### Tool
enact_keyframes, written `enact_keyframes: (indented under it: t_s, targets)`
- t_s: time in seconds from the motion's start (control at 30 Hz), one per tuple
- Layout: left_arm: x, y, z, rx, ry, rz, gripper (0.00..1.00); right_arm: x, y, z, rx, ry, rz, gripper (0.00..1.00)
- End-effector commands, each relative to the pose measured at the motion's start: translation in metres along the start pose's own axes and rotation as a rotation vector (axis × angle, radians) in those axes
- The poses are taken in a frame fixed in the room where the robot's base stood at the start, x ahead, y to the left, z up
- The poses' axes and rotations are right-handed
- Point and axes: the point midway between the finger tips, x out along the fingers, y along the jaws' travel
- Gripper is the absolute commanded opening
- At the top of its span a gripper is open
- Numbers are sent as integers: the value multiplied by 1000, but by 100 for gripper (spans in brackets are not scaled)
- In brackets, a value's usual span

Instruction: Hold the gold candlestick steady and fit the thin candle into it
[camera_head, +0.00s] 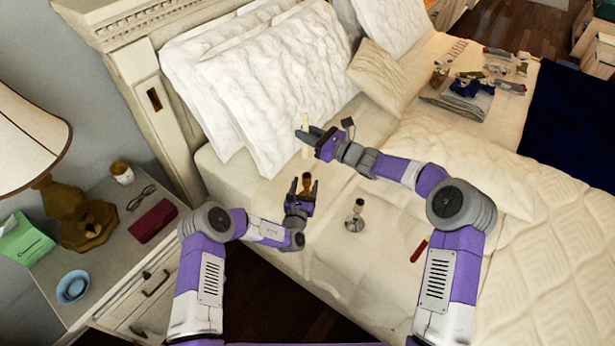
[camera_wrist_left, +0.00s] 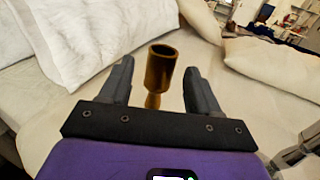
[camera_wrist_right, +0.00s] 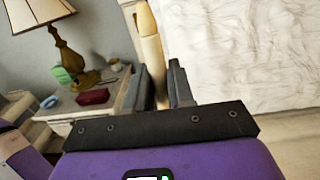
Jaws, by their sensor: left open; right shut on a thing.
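The gold candlestick (camera_head: 307,182) stands upright on the bed near its left edge. In the left wrist view its open cup (camera_wrist_left: 161,66) sits between the fingers of my left gripper (camera_wrist_left: 160,85), with a gap on each side. My left gripper also shows in the head view (camera_head: 303,187), open around the candlestick. My right gripper (camera_head: 310,139) is shut on the thin cream candle (camera_head: 306,121) and holds it upright, above and behind the candlestick. The candle also shows in the right wrist view (camera_wrist_right: 150,45) between the fingers of my right gripper (camera_wrist_right: 154,85).
A silver candlestick (camera_head: 355,214) and a red candle (camera_head: 419,250) are on the bed to the right. Pillows (camera_head: 280,80) lie at the headboard. The nightstand (camera_head: 110,245) at left holds a lamp (camera_head: 75,210), a red case (camera_head: 153,220) and a blue bowl (camera_head: 73,286).

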Motion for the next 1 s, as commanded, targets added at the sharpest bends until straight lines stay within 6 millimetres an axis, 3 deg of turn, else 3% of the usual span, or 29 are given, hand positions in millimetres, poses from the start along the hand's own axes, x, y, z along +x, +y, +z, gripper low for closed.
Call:
enact_keyframes:
  t_s: [0.1,0.33,0.77,1.0]
  targets:
    - [19,-1,0,0,-2,0,62,0,0,0,0,0,0,0]
    - [41,0,0,0,-1,-1,62,0,0,0,0,-1,0,0]
    - [48,0,0,-1,0,-2,62,0,0,0,0,-1,0,0]
    - [48,0,0,0,0,-2,28,0,0,0,0,-1,0,0]
